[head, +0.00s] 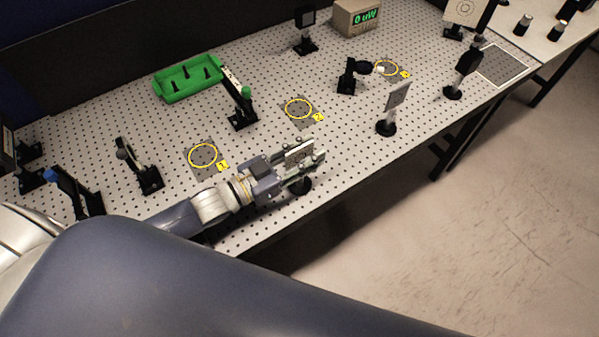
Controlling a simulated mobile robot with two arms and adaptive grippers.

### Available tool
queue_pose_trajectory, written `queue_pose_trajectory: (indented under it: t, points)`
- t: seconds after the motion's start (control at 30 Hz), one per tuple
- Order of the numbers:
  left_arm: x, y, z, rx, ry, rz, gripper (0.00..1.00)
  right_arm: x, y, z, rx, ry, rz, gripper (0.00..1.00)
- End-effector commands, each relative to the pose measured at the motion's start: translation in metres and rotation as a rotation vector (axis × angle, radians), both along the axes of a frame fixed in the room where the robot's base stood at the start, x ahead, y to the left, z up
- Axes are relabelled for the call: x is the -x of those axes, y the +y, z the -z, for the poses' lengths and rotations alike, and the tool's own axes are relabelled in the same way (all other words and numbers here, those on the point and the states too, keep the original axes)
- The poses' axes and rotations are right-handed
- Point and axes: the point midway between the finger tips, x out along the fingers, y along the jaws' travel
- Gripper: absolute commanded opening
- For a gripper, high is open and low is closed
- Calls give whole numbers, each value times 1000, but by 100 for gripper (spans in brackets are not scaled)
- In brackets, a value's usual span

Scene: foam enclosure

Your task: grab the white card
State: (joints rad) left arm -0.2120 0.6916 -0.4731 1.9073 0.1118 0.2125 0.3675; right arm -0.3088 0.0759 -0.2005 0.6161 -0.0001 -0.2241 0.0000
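A small white card (299,153) with a faint mark stands near the front edge of the perforated table, on a post with a round black base (303,186). My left gripper (309,151) reaches in from the left at the card, with its fingers on either side of it. I cannot tell whether the fingers touch the card or have closed on it. Part of the card and most of its post are hidden by the fingers. My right gripper is not in view.
Yellow rings (203,155) with numbered tags mark spots on the table. A larger target card (465,12) is at the back right. The table's front edge is close to the gripper.

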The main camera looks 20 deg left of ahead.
Motion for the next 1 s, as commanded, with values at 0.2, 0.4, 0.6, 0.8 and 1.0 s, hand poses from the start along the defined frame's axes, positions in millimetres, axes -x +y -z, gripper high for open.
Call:
queue_pose_trajectory:
  t: [0.2,0.4,0.6,0.8,1.0]
  points:
    - [-16,-12,1,1,-1,0,28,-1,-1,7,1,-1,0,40]
    - [-17,-13,0,-1,1,0,28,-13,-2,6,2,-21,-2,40]
    - [-17,-13,0,-1,1,0,0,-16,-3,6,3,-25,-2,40]
    - [-17,-13,0,-1,1,0,0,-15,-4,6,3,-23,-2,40]
    - [-17,-13,-1,1,-2,0,0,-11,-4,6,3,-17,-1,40]
